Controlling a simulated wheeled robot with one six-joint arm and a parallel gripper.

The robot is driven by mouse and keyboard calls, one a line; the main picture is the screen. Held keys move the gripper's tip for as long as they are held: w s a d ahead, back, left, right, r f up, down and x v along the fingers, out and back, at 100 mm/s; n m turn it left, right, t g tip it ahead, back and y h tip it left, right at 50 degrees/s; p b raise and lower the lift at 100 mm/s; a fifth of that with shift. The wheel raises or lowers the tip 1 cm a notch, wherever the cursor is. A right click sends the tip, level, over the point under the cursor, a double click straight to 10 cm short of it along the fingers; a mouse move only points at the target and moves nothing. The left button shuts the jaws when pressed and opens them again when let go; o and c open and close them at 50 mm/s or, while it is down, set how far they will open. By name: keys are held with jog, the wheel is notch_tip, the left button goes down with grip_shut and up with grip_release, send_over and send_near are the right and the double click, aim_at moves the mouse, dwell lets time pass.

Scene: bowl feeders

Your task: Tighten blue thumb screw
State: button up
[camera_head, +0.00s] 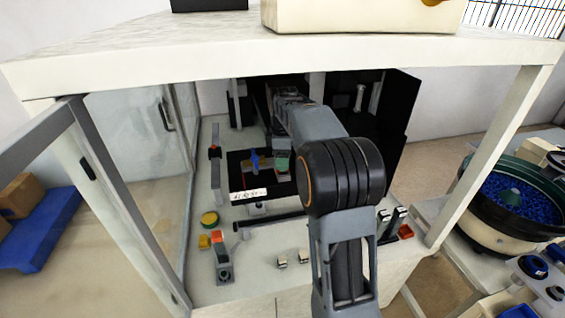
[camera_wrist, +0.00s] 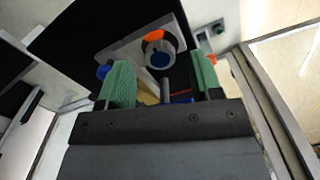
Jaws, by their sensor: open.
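My gripper (camera_wrist: 162,78) is open, with its two green finger pads apart in the wrist view. A grey pin and another bit of blue (camera_wrist: 182,98) show between the fingers, low down. I cannot tell for sure which is the blue thumb screw. In the head view a blue piece (camera_head: 255,161) stands on a black plate, left of a green patch that may be a finger pad. My arm hides most of the gripper there.
The white bench (camera_head: 205,275) holds a yellow round button (camera_head: 209,218), an orange-topped clamp (camera_head: 219,238) and small metal blocks (camera_head: 293,259). White frame posts and a glass panel (camera_head: 140,170) enclose the left side. A bowl feeder (camera_head: 515,205) with blue parts stands right.

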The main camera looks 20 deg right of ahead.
jog(key=shift+f, duration=0.85)
jog(key=c, duration=0.9)
